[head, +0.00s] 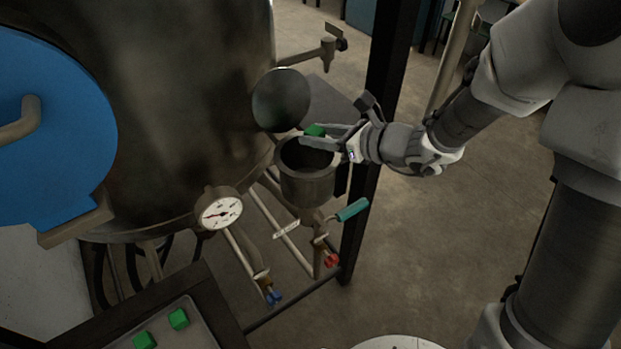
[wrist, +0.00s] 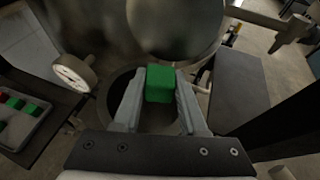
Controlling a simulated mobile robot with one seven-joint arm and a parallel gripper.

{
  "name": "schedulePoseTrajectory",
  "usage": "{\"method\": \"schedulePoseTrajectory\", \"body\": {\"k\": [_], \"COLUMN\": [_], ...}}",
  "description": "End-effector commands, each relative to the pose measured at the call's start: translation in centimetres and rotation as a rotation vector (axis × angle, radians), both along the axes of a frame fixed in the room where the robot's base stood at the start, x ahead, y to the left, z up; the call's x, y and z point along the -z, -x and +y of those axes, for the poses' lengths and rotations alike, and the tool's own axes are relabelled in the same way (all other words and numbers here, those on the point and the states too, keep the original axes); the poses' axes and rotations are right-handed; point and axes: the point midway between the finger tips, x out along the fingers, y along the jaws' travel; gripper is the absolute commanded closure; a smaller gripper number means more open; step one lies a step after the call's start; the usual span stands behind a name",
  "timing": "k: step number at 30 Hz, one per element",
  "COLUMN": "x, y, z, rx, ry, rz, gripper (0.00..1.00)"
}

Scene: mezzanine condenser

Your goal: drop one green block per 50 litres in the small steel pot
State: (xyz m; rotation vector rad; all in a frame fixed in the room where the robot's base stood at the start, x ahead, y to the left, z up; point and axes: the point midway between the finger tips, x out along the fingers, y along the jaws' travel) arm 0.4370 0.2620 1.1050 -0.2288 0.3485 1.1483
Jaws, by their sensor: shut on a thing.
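My gripper (head: 325,138) is shut on a green block (head: 315,130). In the wrist view the held block (wrist: 160,84) sits between the two fingertips, over the dark mouth of the small steel pot. The small steel pot (head: 307,186) stands open beside the big tank, its round lid (head: 281,100) swung up behind it. I cannot see to the bottom of the pot. Two more green blocks, one (head: 178,319) and another (head: 145,340), lie in a tray at lower left. A round dial gauge (head: 221,213) is on the tank; its figures are too small to read.
The tray (head: 195,335) rests on a dark stand; the wrist view also shows a red block (wrist: 3,97) in it. The large steel tank (head: 170,100) fills the left. A teal-handled valve (head: 352,209) sits below the pot. A dark post (head: 386,100) stands close to my gripper.

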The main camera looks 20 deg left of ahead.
Motion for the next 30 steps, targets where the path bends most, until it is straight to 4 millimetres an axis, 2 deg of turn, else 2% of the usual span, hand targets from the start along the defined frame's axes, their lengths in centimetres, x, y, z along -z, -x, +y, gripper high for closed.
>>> {"method": "schedulePoseTrajectory", "body": {"k": [1, 6, 15, 16, 21, 30], "x": [1.2, 2.5, 2.6, 2.6, 2.6, 2.6], "y": [0.0, 0.0, 0.0, 0.0, 0.0, 0.0], "z": [0.0, 0.0, 0.0, 0.0, 0.0, -0.1], "rx": [-0.001, 0.0, 0.0, 0.0, 0.0, 0.001], "ry": [0.0, -0.001, -0.001, -0.001, -0.001, -0.001], "rz": [0.002, 0.0, 0.0, 0.0, 0.0, -0.001], "gripper": [1.0, 1.0, 1.0, 0.55, 0.24, 0.23]}}
